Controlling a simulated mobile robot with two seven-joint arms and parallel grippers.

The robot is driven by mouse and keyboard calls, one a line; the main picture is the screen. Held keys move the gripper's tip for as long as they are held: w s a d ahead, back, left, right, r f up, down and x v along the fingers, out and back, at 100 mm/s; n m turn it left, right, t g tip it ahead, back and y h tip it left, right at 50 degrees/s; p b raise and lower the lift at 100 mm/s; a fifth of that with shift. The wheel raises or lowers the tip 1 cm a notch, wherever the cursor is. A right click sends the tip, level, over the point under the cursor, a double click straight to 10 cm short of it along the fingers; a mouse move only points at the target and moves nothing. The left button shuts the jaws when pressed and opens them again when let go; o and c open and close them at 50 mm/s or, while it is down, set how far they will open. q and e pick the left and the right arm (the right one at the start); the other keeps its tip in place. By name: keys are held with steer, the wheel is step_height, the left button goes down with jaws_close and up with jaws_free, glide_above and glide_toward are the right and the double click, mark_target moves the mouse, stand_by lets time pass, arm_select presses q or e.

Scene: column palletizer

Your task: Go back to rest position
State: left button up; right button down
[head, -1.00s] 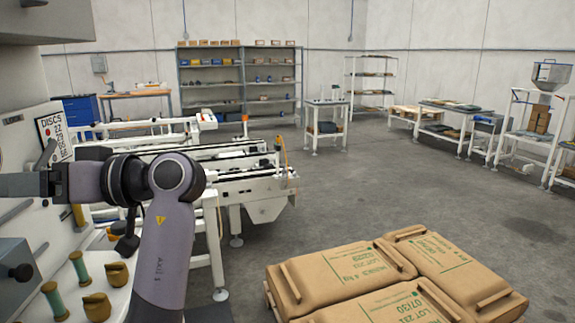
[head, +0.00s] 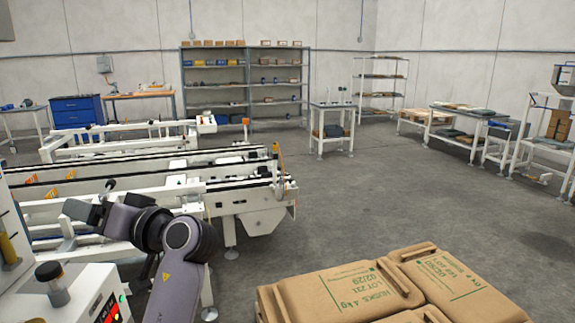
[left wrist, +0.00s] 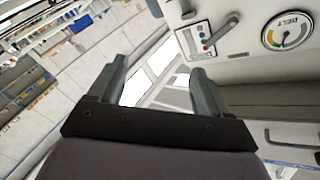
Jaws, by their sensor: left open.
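My left gripper (head: 85,208) shows at the lower left of the head view, at the end of my grey arm, in front of the white conveyor (head: 250,205). In the left wrist view its two dark fingers (left wrist: 160,88) stand apart with nothing between them. Beyond the fingers are pale, bright surfaces that I cannot identify. My right gripper is not in either view.
Brown sacks (head: 345,290) lie close in front at the lower right. A machine with a red-lit panel (head: 112,310) stands at the lower left. A gauge (left wrist: 287,31) and lever panel (left wrist: 210,38) show in the wrist view. The grey floor (head: 400,200) is clear beyond the sacks.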

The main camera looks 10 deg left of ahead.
arm_select(q)
steer(key=d+f+m+t+h, duration=0.4)
steer(key=f+m+h, duration=0.2)
steer(key=f, duration=0.8)
steer(key=d+f+m+t+h, duration=0.4)
steer(key=f+m+h, duration=0.15)
steer(key=f, duration=0.95)
steer(key=s+d+f+h, duration=0.4)
steer(key=s+d+f, duration=0.1)
steer(key=s, duration=0.3)
steer(key=s+d+f+h, duration=0.4)
steer(key=s+d+f, duration=0.2)
steer(key=s, duration=0.3)
steer(key=shift+f+g, duration=0.3)
steer(key=shift+f, duration=0.4)
